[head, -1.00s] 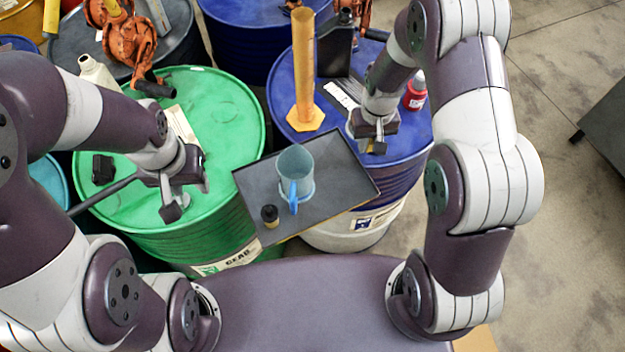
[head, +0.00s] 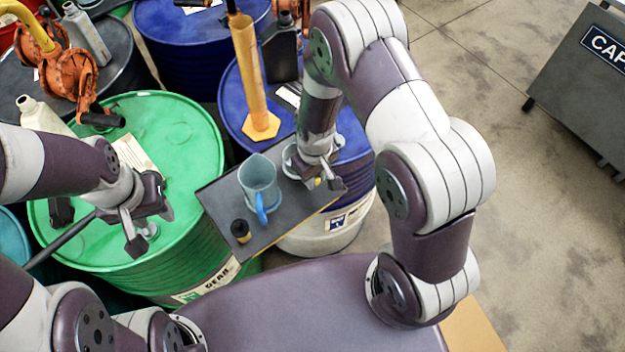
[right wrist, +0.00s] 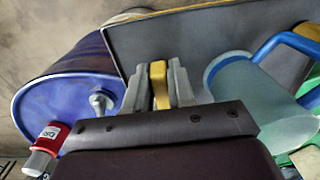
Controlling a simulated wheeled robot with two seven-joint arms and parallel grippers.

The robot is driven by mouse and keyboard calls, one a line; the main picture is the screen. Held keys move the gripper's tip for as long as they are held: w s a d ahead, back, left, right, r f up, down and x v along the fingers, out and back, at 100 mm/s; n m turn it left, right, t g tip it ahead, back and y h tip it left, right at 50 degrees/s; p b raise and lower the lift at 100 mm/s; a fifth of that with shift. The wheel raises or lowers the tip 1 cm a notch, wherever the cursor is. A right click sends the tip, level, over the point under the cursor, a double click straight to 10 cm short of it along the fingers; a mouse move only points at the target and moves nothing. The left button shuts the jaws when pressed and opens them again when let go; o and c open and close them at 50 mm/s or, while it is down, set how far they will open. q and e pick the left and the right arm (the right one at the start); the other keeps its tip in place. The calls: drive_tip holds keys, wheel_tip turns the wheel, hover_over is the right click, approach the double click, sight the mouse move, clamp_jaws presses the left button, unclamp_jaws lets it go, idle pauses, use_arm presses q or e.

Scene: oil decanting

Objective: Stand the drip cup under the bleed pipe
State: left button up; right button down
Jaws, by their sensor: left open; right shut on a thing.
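My right gripper (head: 318,184) is shut on a small yellow piece (right wrist: 159,85), just above or at the right end of the dark tray (head: 222,198). The fingers hide most of this piece, and I cannot tell whether it is the drip cup. A translucent blue jug (head: 259,180) with a blue handle stands upright on the tray, left of this gripper. A small black round item (head: 240,231) sits near the tray's front left corner. My left gripper (head: 143,238) is open over the green drum's (head: 190,145) front part. I cannot identify the bleed pipe for certain.
A blue drum (head: 237,105) behind the tray bears a tall yellow cylinder (head: 250,75). A metal fitting (right wrist: 101,102) and a red-capped bottle (right wrist: 46,145) show in the right wrist view. Orange pumps (head: 75,70) stand back left. Floor at right is clear before a dark box (head: 580,75).

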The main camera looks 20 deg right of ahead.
sight(314, 192)
wheel_tip(314, 192, down, 4)
drive_tip(key=shift+s+r+p, duration=0.1)
drive_tip(key=shift+r+p, duration=0.05)
drive_tip(key=shift+p, duration=0.35)
drive_tip(key=shift+f, duration=0.3)
drive_tip(key=c, duration=1)
unclamp_jaws()
